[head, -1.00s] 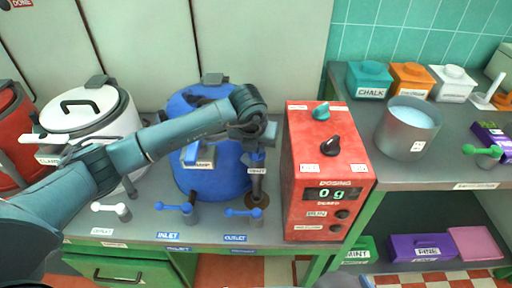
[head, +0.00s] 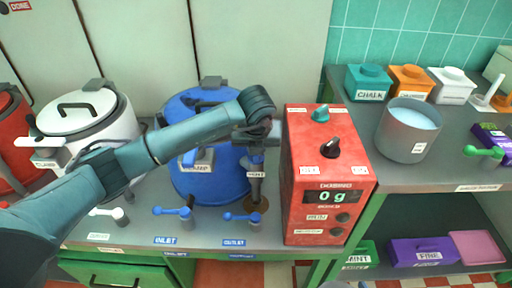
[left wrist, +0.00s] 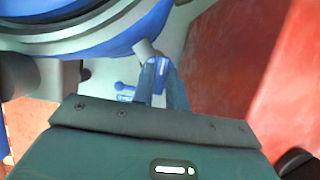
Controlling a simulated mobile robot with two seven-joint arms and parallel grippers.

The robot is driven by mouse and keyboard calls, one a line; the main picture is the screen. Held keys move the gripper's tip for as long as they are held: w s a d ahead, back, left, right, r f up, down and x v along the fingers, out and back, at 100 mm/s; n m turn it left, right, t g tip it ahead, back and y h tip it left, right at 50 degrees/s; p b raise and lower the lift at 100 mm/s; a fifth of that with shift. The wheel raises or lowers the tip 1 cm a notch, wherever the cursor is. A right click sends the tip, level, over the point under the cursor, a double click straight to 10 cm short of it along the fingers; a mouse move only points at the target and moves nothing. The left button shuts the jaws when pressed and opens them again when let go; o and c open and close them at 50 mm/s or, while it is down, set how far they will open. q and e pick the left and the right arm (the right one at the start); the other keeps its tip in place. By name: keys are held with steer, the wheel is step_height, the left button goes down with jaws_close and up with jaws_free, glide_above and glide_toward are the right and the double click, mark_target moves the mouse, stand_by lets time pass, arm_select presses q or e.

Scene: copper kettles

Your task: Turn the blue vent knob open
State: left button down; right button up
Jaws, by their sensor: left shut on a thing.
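My left arm reaches in from the left across the blue kettle (head: 210,185). Its gripper (head: 257,188) points down beside the kettle's right side, at the VENT label (head: 256,174), above a brown round base (head: 258,205). In the left wrist view the two fingers (left wrist: 160,84) are close together, with a grey cylinder (left wrist: 144,48) just beyond them. The left gripper is shut on the vent knob, which the fingers and wrist mostly hide. Only a sliver that may be my right gripper (head: 362,285) shows at the bottom edge; its jaws cannot be made out.
The red dosing box (head: 328,178), reading 0 g, stands close to the right of my left gripper. Blue inlet (head: 172,211) and outlet (head: 241,217) handles are in front. A white kettle (head: 88,120) stands left. A grey pot (head: 408,130) is on the right counter.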

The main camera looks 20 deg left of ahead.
arm_select(q)
steer(key=c, duration=1.4)
jaws_free()
steer(key=v, duration=1.3)
steer(key=shift+d, duration=0.1)
